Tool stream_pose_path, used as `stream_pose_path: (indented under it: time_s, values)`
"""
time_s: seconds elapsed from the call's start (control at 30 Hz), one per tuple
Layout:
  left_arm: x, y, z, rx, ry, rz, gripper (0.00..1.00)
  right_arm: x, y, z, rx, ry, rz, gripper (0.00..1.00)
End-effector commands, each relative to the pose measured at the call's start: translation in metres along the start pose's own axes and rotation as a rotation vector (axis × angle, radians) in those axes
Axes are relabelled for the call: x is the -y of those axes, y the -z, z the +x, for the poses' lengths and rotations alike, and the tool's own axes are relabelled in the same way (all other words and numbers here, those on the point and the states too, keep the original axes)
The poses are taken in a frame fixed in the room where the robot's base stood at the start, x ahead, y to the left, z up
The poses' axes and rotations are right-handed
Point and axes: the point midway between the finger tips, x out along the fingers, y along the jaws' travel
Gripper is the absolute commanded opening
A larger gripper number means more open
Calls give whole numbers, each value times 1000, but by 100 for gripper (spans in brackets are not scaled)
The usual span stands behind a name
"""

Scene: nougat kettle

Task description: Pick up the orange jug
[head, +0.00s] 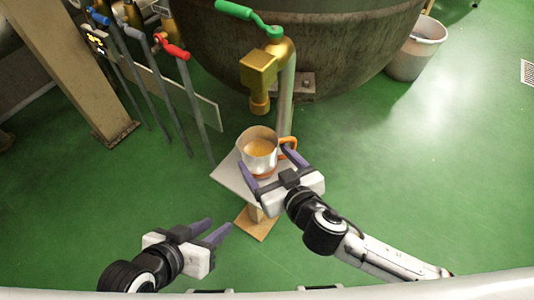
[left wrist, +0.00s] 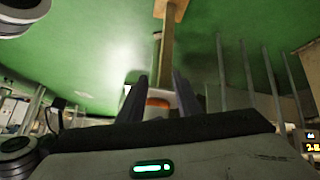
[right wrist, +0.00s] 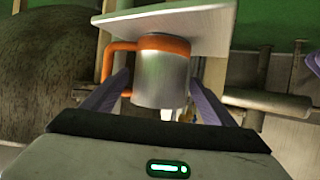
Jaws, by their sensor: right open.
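The jug (head: 258,155) is silvery metal with an orange handle and an orange band at its base. It stands upright on a small pale stand (head: 230,176) and holds a yellowish-brown content. My right gripper (head: 267,160) is open, with one finger on each side of the jug. In the right wrist view the jug (right wrist: 161,78) sits between the fingers, its orange handle beside the left finger; contact cannot be told. My left gripper (head: 217,228) is open and empty, low and left of the stand. The left wrist view shows the jug's orange band (left wrist: 158,103) beyond its fingers.
A brass tap (head: 259,78) with a green lever hangs just above the jug, on a large dark kettle (head: 330,50). Pipes with red and blue levers stand at the left near a beige post (head: 75,70). A grey bucket (head: 417,50) is at right. Green floor is clear at right.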

Motion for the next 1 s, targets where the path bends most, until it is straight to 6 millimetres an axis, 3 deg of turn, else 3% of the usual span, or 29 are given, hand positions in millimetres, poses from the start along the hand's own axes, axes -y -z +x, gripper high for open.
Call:
stream_pose_path:
  time_s: [0.53, 0.87, 1.0]
  values:
    - [-8, 1, 10, 11, -44, 19, 31, 0, -2, 67, 0, 0, 0, 79]
    - [-12, 8, 6, -11, -54, 13, 31, 1, 0, 76, 2, 1, 3, 79]
    - [-12, 7, 6, -10, -54, 13, 31, 1, 0, 75, 2, 1, 3, 59]
